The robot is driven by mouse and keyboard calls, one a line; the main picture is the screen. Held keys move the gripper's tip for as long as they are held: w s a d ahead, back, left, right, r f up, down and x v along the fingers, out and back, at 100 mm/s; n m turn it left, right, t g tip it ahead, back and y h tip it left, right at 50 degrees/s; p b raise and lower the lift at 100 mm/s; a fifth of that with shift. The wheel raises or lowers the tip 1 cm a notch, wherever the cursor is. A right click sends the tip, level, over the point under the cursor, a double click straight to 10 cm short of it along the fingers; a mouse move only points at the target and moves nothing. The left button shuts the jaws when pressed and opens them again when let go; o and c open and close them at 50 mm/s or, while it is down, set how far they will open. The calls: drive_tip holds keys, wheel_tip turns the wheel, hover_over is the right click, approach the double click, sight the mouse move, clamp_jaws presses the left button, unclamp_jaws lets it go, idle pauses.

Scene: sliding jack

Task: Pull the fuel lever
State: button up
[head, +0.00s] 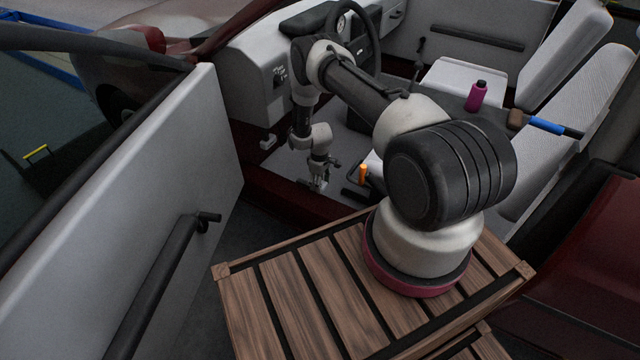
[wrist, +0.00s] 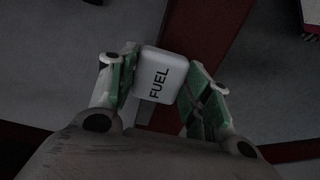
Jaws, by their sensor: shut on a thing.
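The fuel lever (wrist: 162,75) is a pale block marked "FUEL" in the wrist view. It sits between the two fingers of my gripper (wrist: 160,88), with a green-faced finger against each side. My gripper is shut on it. In the head view my gripper (head: 318,182) is low at the car's door sill, by the floor in front of the seat. The lever is too small there to make out clearly.
The open car door (head: 190,150) stands to the left of my arm. An orange-topped handle (head: 362,173) is just right of my gripper. The steering wheel (head: 355,35), a magenta bottle (head: 476,96) and white seats (head: 575,85) are farther inside. A wooden slatted platform (head: 310,285) is in front.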

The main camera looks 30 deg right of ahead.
drive_tip(key=w+r, duration=0.1)
drive_tip(key=w+a+r, duration=0.1)
drive_tip(key=r, duration=0.1)
drive_tip(key=shift+w+a+r, duration=0.15)
drive_tip(key=shift+r, duration=0.1)
drive_tip(key=o, duration=1.5)
drive_tip(key=shift+a, duration=0.1)
drive_tip(key=shift+c, duration=0.2)
wheel_tip(320, 180, up, 12)
